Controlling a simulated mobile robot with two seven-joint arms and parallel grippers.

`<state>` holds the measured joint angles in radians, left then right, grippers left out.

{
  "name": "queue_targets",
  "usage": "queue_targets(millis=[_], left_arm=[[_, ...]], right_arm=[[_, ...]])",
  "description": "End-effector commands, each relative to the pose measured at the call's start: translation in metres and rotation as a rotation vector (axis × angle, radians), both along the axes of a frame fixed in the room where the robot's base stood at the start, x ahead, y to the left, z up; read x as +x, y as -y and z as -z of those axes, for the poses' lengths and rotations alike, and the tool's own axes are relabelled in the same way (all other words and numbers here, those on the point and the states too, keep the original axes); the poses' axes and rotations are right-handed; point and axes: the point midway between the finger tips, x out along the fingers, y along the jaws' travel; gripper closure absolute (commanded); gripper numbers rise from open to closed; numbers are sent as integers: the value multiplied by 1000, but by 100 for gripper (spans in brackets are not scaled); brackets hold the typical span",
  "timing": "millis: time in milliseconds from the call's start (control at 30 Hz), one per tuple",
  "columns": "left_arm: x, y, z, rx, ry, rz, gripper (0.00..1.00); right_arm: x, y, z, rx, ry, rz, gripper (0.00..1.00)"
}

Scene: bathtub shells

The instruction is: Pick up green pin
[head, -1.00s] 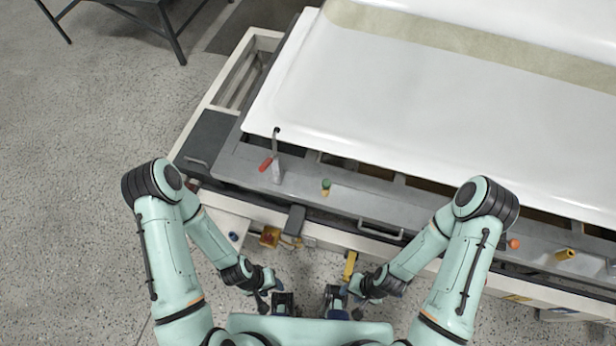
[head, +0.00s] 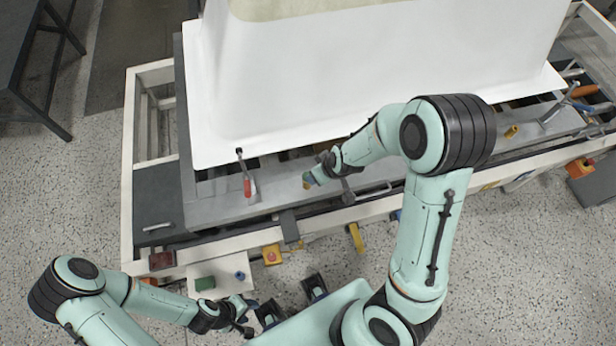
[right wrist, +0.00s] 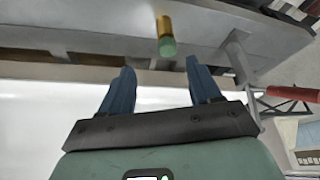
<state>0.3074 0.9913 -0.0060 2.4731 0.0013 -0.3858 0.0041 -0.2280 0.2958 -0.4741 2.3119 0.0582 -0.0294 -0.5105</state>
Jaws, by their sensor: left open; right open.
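The green pin (right wrist: 166,36) shows in the right wrist view as a gold cylinder with a green end, mounted on the grey frame rail. My right gripper (right wrist: 160,63) is open, its two blue fingers spread on either side of the pin's line, with the green end just beyond the fingertips. Nothing is between the fingers. In the head view the right gripper (head: 313,178) is right at the pin (head: 306,185), hiding most of it. My left gripper (head: 246,306) is open and empty, low near my base.
The white tub shell (head: 340,90) rises behind the rail (head: 225,208). A red-handled clamp (head: 246,184) stands left of the pin. A metal handle (head: 370,194) is to the right. A white panel (head: 225,268) with a green part and a yellow box with a red button (head: 271,254) are in front.

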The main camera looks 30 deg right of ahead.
Motion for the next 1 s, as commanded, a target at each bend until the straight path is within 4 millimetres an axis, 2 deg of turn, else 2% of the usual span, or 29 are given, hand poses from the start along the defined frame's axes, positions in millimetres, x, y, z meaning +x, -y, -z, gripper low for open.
queue_targets(millis=[100, 300, 567, 833, 1000], left_arm=[[-7, 0, 15, -1, -8, 1, 54], [-11, 0, 24, -1, -13, 1, 54], [-11, 0, 26, 0, -13, 1, 54], [-12, 0, 29, -1, -14, 1, 54], [-12, 0, 29, -1, -14, 1, 54]], right_arm=[[6, 0, 28, -1, -7, 3, 37], [20, -3, 59, -1, -5, 3, 37], [29, -6, 75, 1, -4, 4, 37], [44, -13, 111, 0, -4, 3, 37], [47, -14, 117, 1, -2, 4, 37]])
